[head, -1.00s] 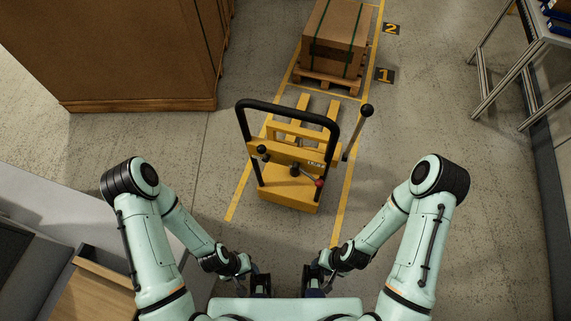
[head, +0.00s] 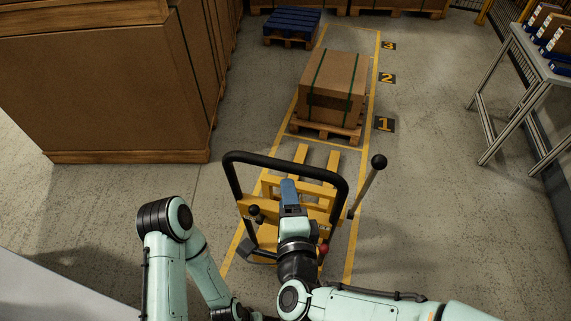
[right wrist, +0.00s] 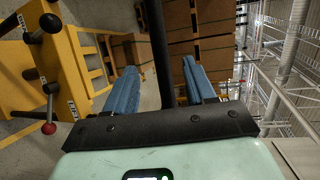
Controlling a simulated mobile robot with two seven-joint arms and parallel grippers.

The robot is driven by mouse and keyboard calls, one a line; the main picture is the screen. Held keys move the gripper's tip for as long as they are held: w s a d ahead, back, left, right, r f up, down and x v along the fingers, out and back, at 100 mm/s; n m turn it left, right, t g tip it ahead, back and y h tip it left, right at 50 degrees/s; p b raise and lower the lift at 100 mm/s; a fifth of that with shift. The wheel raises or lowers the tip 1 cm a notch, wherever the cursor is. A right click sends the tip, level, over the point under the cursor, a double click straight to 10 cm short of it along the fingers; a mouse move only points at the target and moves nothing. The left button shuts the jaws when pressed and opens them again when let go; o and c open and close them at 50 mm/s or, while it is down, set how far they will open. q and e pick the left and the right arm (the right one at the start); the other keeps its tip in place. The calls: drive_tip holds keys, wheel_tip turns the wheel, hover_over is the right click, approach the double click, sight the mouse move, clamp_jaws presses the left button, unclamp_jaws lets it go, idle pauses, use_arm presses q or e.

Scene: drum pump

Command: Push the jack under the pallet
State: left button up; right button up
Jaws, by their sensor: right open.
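The yellow pallet jack (head: 265,228) stands inside the yellow floor lane, its forks (head: 332,161) pointing at the wooden pallet (head: 326,131). The fork tips show just short of the pallet's near side. A strapped brown carton (head: 332,85) sits on the pallet. My right gripper (head: 288,184) is at the middle of the jack's black push handle (head: 235,180). In the right wrist view its blue fingers (right wrist: 160,75) are apart, with the handle bar (right wrist: 156,35) between them. Contact cannot be told. My left forearm is low at left; its gripper is cut off.
A lever with a black knob (head: 378,162) rises right of the handle. Large brown crates (head: 120,80) stand at left. A metal-framed table (head: 535,60) is at right. A blue pallet (head: 292,22) is at the back.

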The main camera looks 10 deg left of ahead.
sight(283, 170)
drive_tip(key=x, duration=1.1)
drive_tip(key=shift+w+f, duration=0.1)
drive_tip(key=shift+f, duration=0.1)
clamp_jaws()
